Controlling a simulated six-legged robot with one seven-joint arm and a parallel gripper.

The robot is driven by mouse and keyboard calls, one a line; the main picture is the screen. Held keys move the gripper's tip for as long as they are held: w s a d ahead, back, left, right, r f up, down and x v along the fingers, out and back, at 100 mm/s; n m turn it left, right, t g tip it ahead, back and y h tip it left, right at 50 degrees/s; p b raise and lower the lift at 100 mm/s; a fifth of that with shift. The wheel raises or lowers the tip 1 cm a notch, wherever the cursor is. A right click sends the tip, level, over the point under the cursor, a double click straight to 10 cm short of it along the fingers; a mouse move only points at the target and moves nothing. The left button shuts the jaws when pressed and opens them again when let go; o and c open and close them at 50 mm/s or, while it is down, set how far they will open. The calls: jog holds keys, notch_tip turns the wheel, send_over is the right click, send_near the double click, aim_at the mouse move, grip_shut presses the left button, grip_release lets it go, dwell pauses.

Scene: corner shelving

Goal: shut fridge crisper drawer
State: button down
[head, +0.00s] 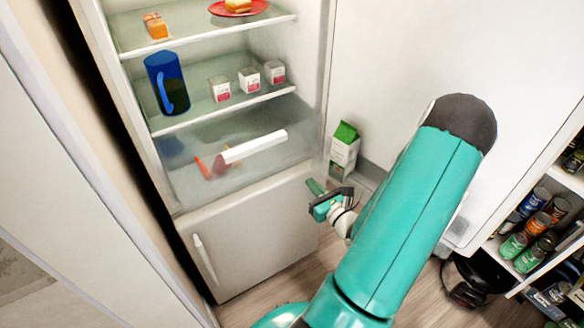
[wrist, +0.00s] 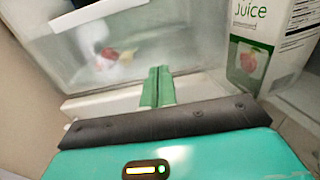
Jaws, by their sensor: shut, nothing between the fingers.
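The crisper drawer (head: 225,160) is the clear bin at the bottom of the open fridge, with a white bar handle (head: 255,146) on its front. Some red and orange items show through it. In the wrist view the drawer front (wrist: 140,50) fills the upper left, with its white handle (wrist: 90,14) at the top. I cannot tell for sure how far the drawer stands out. My gripper (head: 316,194) is shut and empty, in front of and below the drawer's right side. In the wrist view its green fingers (wrist: 158,84) point at the drawer's lower edge, with no clear contact.
A juice carton (head: 344,150) stands in the door just right of the drawer; it is close on the right in the wrist view (wrist: 265,45). The freezer door (head: 250,235) is below. A blue pitcher (head: 167,83) stands above. Shelves with cans (head: 535,230) are at right.

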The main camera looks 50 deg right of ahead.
aim_at(284, 152)
jog(key=x, duration=1.4)
jog(key=shift+a+r, duration=0.1)
jog(key=shift+a, duration=0.05)
jog(key=shift+w, duration=0.1)
